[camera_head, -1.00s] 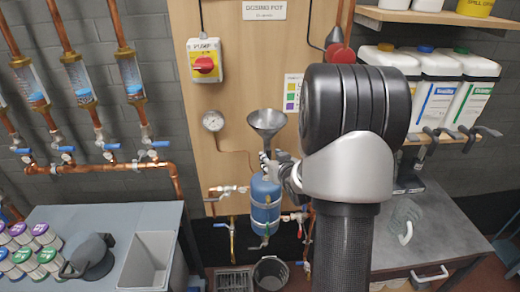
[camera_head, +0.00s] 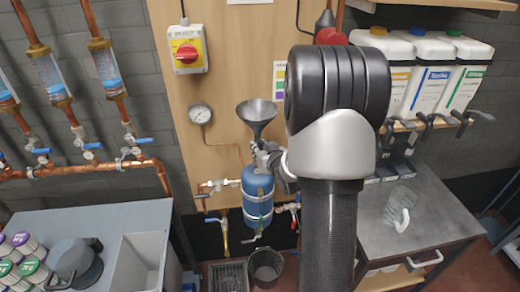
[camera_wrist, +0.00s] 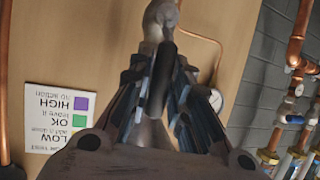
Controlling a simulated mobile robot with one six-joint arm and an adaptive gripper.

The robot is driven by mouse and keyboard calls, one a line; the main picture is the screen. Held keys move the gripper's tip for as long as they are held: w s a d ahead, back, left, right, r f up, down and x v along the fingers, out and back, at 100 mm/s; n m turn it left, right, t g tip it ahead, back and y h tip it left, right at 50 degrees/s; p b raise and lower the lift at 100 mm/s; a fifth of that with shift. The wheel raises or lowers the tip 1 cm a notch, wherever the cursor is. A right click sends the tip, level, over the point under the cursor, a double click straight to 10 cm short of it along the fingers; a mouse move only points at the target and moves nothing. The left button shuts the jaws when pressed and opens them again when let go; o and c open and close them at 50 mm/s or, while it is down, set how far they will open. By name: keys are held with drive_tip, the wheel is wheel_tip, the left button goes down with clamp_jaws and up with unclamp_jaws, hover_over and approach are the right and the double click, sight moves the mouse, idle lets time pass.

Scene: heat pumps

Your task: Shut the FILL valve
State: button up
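A dark funnel (camera_head: 257,116) stands above the blue dosing pot (camera_head: 258,195) on the wooden board. My gripper (camera_head: 266,157) is at the pipework between funnel and pot, partly hidden by my arm. In the wrist view, which is upside down, my gripper's fingers (camera_wrist: 160,75) lie on either side of a dark bar that looks like a valve lever (camera_wrist: 163,70). A pale metal fitting (camera_wrist: 160,18) lies just beyond the fingertips. No FILL label is readable, and whether the fingers press on the bar is unclear.
A pressure gauge (camera_head: 200,114) and a red-knobbed switch (camera_head: 187,50) are left of the funnel. Valves and pipes flank the pot. A black bucket (camera_head: 266,265) stands below. Bottles (camera_head: 430,70) stand on a shelf at right, above a dark bench (camera_head: 400,225).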

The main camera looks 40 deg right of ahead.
clamp_jaws()
drive_tip(key=shift+d, duration=0.1)
idle(0.4)
drive_tip(key=s+d+f+m+t+y+b, duration=0.1)
drive_tip(key=s+d+f+m+t+b, duration=0.2)
drive_tip(key=m, duration=1.1)
drive_tip(key=shift+s+d+f+m+t, duration=0.35)
drive_tip(key=shift+d+f+t, duration=1.1)
drive_tip(key=shift+f+t, duration=0.6)
drive_tip(key=o, duration=0.5)
unclamp_jaws()
